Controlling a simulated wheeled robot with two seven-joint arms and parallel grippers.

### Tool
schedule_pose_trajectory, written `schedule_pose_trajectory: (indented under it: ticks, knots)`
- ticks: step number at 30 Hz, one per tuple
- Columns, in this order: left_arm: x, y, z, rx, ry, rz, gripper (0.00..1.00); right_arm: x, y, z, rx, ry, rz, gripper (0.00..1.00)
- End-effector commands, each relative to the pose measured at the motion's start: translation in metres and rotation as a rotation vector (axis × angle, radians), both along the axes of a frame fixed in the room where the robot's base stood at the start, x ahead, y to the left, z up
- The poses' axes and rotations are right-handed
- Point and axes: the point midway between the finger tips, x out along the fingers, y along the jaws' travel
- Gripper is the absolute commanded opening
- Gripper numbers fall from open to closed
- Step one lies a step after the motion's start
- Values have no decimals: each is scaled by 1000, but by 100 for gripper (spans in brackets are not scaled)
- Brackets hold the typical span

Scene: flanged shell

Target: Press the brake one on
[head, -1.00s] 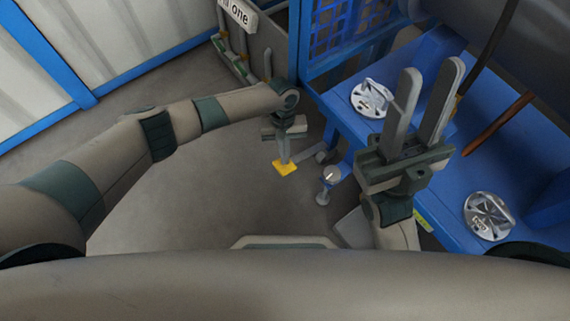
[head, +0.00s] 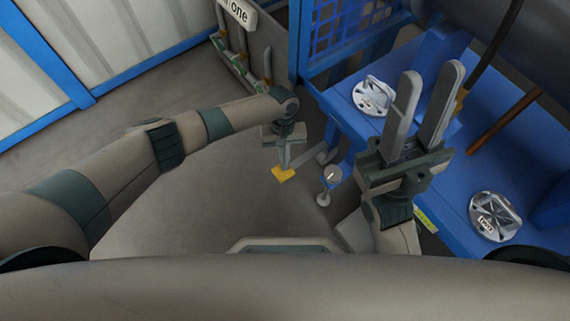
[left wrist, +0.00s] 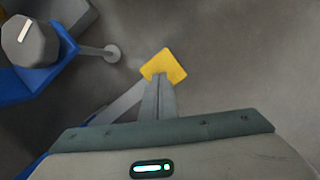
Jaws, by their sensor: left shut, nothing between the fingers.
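The yellow pedal pad (head: 284,175) sits low near the floor at the end of a grey bar beside the blue bench. It also shows in the left wrist view (left wrist: 164,64). My left gripper (head: 284,163) points down at the pad with its fingers shut and empty. In the left wrist view its fingertips (left wrist: 158,78) overlap the pad's near edge; whether they touch it I cannot tell. My right gripper (head: 428,100) is open and empty, its fingers pointing up in front of the blue bench.
A grey knob on a blue mount (head: 331,176) stands right of the pad; it also shows in the left wrist view (left wrist: 28,38). Two silver flanged parts (head: 373,96) (head: 495,216) lie on the blue bench (head: 455,195). The floor to the left is open.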

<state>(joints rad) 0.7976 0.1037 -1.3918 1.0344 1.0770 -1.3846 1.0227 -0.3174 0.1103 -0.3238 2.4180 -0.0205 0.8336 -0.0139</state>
Motion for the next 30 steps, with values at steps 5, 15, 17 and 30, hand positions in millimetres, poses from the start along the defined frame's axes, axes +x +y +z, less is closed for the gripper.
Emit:
schedule_pose_trajectory:
  ticks: [5,15,17,30]
  knots:
    - [0,0,0,0,0,0,0,0,0,0,0,0,0,31]
    - [5,0,1,0,-1,2,0,0,0,-1,0,0,0,31]
    - [10,1,2,1,-1,2,0,0,0,-1,0,0,0,31]
    - [30,3,10,0,1,0,0,0,0,-4,0,0,0,31]
